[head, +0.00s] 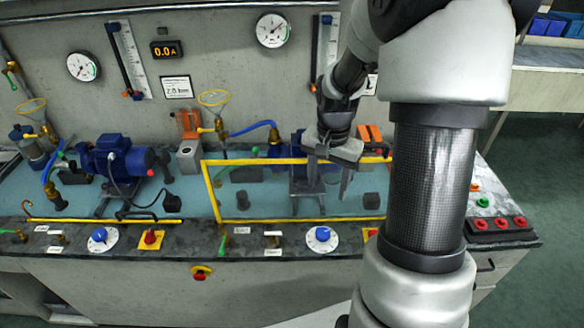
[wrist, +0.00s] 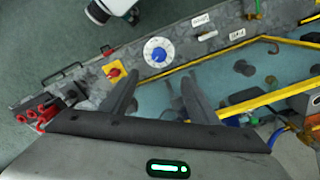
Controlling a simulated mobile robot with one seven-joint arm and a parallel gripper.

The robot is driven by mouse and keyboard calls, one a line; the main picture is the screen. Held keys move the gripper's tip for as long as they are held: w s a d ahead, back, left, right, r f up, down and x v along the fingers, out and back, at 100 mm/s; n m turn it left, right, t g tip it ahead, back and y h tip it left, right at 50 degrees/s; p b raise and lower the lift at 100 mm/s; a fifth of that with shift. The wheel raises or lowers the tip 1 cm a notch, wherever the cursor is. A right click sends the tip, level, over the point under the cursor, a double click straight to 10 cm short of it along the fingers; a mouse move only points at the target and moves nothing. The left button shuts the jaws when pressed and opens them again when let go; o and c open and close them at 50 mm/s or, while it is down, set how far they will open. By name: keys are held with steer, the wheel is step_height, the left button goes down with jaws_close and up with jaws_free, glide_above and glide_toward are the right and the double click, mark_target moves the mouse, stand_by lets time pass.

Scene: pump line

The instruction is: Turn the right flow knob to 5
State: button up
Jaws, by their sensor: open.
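The right flow knob (head: 322,234) is a blue knob on a round white dial on the front ledge, right of centre in the head view. It also shows in the wrist view (wrist: 157,54), just beyond the fingertips. The dial's numbers and the knob's setting are too small to read. My gripper (head: 328,184) points down, above the bench and behind the knob in the head view. In the wrist view my gripper (wrist: 160,80) has its two dark fingers spread with nothing between them. It is apart from the knob.
A yellow-framed clear guard (head: 212,190) stands behind the ledge, close to my gripper. A red knob on a yellow plate (wrist: 115,71) sits beside the dial. The left flow knob (head: 99,234) is far left. Red buttons (head: 500,223) are at the right end.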

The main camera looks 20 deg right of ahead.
mark_target(323, 233)
steer(key=shift+m, duration=0.3)
steer(key=f, duration=2)
steer(key=shift+w+d, duration=0.25)
steer(key=shift+d, duration=0.1)
steer(key=c, duration=1)
steer(key=shift+c, duration=0.2)
